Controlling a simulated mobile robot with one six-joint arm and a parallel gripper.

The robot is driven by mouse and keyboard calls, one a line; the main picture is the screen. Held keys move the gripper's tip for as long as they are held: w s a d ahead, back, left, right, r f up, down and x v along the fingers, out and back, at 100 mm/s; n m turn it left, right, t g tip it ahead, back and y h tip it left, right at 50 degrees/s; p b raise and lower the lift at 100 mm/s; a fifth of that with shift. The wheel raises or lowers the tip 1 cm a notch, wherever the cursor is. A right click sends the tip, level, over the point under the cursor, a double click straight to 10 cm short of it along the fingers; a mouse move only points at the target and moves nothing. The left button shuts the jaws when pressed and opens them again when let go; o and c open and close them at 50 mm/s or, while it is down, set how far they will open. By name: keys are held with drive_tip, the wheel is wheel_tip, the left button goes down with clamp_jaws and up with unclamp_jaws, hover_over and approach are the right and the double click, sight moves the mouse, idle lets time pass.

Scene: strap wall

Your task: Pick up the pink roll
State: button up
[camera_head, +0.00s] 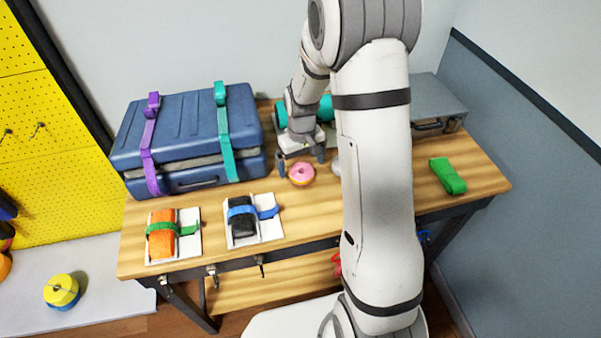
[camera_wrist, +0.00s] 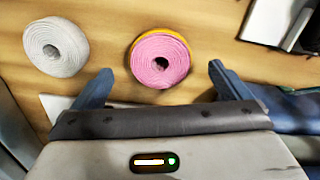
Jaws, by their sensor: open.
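The pink roll (camera_head: 301,173) lies on the wooden table, in front of my gripper in the head view. In the wrist view the pink roll (camera_wrist: 160,58) shows its round coiled face with a dark centre hole, and a yellow-orange rim shows behind it. My gripper (camera_head: 301,162) is above the table, just behind the roll. In the wrist view its two blue fingers (camera_wrist: 160,78) are spread apart, with the roll between and slightly beyond their tips. The gap between them is empty, and the roll appears untouched.
A white roll (camera_wrist: 56,46) lies left of the pink one in the wrist view. A blue suitcase (camera_head: 185,130) with purple and teal straps stands at the left. White trays (camera_head: 192,240) hold an orange and a black strapped bundle.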

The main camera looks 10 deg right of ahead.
drive_tip(key=shift+f, duration=1.25)
drive_tip(key=shift+c, duration=0.6)
drive_tip(key=c, duration=0.6)
drive_tip(key=shift+c, duration=0.2)
